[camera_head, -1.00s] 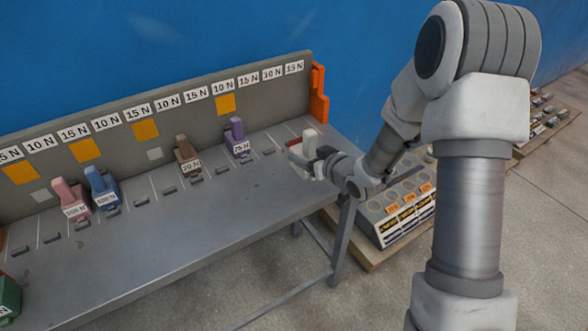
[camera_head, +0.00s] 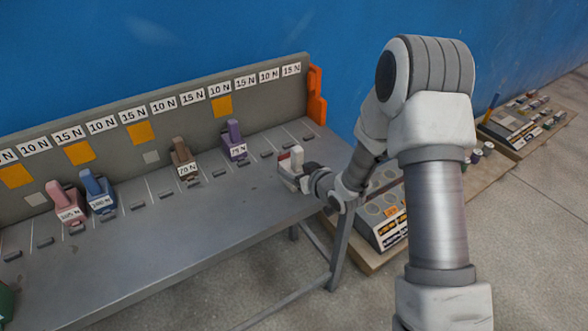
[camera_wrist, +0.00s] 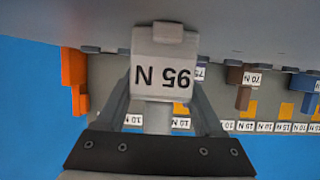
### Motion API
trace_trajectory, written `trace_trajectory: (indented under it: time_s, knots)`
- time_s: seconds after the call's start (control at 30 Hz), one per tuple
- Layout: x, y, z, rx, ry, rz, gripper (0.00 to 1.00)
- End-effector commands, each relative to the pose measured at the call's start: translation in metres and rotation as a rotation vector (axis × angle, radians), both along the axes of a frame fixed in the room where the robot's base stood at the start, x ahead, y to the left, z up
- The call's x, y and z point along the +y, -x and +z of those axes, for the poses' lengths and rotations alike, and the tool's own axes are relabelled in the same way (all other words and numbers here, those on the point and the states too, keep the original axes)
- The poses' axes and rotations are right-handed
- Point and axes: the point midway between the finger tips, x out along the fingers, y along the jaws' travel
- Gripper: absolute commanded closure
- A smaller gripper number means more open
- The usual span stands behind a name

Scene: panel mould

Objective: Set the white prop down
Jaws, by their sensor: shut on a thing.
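The white prop (camera_head: 296,160) is in my gripper (camera_head: 304,178) at the right end of the grey bench (camera_head: 190,225), near its front edge. In the wrist view the prop (camera_wrist: 165,55) fills the middle, with an upside-down "95 N" label, between the two fingers of my gripper (camera_wrist: 163,105). My gripper is shut on it. The prop looks upright and close to the bench top; I cannot tell whether it touches.
A purple prop (camera_head: 235,148), a brown prop (camera_head: 183,160), a blue prop (camera_head: 98,192) and a pink prop (camera_head: 66,205) stand leftward on the bench. Small dark stops line the bench. An orange bracket (camera_head: 315,95) ends the labelled backboard. Pallets with goods stand at the right.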

Motion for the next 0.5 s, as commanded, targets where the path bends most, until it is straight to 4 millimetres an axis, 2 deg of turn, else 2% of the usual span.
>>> trace_trajectory:
  time_s: [0.03, 0.2, 0.5]
  knots:
    - [-0.0002, 0.0000, -0.0021, 0.000, 0.000, 0.000, 0.28]
    - [0.0000, 0.0002, -0.0009, 0.000, 0.000, 0.000, 0.00]
    - [0.0000, 0.0002, 0.0017, 0.000, 0.000, 0.000, 0.00]
